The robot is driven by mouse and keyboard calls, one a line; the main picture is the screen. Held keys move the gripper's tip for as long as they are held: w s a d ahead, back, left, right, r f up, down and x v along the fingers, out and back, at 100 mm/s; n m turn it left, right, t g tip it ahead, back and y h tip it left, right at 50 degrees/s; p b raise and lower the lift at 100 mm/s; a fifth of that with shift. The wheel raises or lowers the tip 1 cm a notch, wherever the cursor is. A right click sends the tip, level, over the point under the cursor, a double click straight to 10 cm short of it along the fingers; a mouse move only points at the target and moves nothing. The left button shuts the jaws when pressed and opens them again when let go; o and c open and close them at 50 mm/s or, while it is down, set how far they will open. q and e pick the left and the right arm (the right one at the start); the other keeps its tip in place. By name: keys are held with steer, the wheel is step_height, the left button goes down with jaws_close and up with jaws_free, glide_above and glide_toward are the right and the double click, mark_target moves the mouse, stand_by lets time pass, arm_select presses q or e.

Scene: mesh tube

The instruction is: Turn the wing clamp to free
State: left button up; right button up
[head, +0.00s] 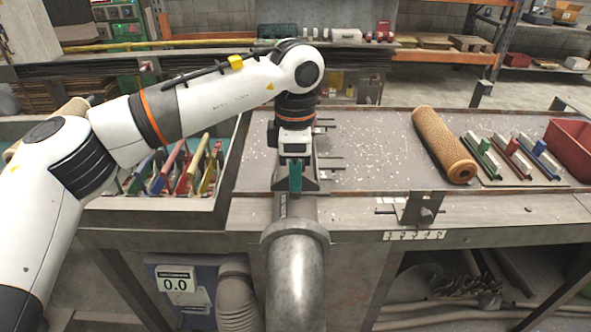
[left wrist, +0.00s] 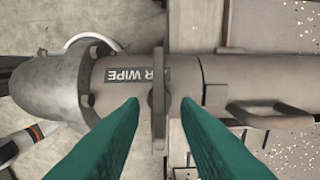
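In the left wrist view, a narrow grey metal wing (left wrist: 158,95) stands across a grey pipe (left wrist: 225,75); it looks like the wing clamp. The two teal fingers of my left gripper (left wrist: 160,101) are open, one on each side of the wing, with a visible gap to each. Whether they reach down to its height is hard to tell. In the head view, my left gripper (head: 295,178) points down over the pipe at the table's front edge and hides the clamp. My right gripper is not in view.
A large flanged elbow duct (head: 296,275) comes off the pipe toward me. A bracket with a crossbar (head: 424,208) stands on the front edge to the right.

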arm_select(q)
steer(key=shift+r, duration=0.45)
step_height(320, 180, up, 11)
steer(key=b, duration=0.1)
